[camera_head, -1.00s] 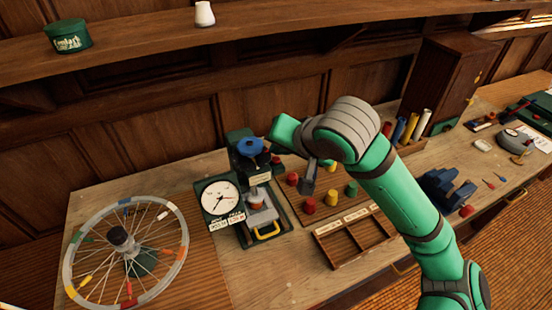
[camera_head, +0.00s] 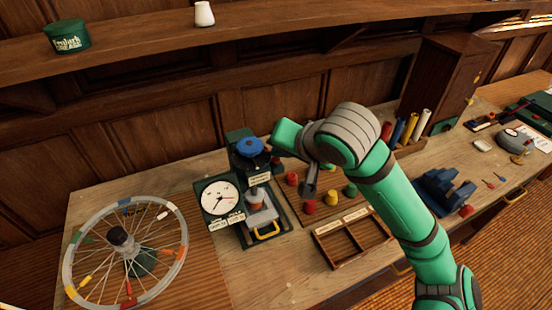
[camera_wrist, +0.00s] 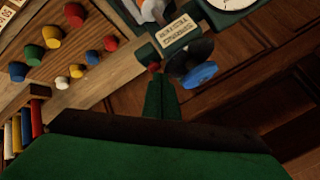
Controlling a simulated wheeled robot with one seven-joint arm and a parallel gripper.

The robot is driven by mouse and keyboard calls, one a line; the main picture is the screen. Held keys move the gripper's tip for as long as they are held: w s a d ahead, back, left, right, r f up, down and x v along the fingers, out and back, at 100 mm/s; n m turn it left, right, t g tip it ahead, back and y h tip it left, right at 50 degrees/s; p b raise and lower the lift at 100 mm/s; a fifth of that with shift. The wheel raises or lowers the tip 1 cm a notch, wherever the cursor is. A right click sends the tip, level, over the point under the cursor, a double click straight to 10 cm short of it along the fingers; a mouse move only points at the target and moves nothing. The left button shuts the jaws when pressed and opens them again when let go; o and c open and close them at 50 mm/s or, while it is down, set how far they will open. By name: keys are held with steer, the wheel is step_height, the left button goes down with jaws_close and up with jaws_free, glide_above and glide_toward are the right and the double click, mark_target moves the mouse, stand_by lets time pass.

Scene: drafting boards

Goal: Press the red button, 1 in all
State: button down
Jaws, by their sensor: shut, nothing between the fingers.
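The red button (camera_wrist: 154,67) shows in the wrist view as a small red knob beside the blue handwheel (camera_wrist: 200,75) of the press-like device. My gripper (camera_wrist: 161,80) is shut and empty, with its green fingertips right at the red button. I cannot tell whether they touch it. In the head view my arm reaches in from the right, its end just right of the blue handwheel (camera_head: 250,147). The button is too small to make out clearly there.
A dial gauge (camera_head: 219,198) stands left of the device, and a spoked wheel (camera_head: 126,252) at far left. Red, yellow and green pegs sit on a board at right, with a divided wooden tray (camera_head: 340,262) in front. A wood-panelled wall is behind.

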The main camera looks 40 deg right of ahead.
steer(key=shift+a+f, duration=0.25)
steer(key=shift+f, duration=0.65)
stand_by(0.8)
steer(key=shift+w+a+r, duration=0.15)
steer(key=shift+w+r, duration=0.1)
steer(key=shift+r, duration=0.05)
steer(key=shift+a+r, duration=0.1)
steer(key=shift+r, duration=0.35)
steer(key=shift+w+r, duration=0.1)
step_height(320, 180, up, 2)
steer(key=shift+a, duration=0.1)
steer(key=shift+d+r, duration=0.15)
steer(key=shift+r, duration=0.65)
steer(key=shift+d+r, duration=0.15)
steer(key=shift+r, duration=0.65)
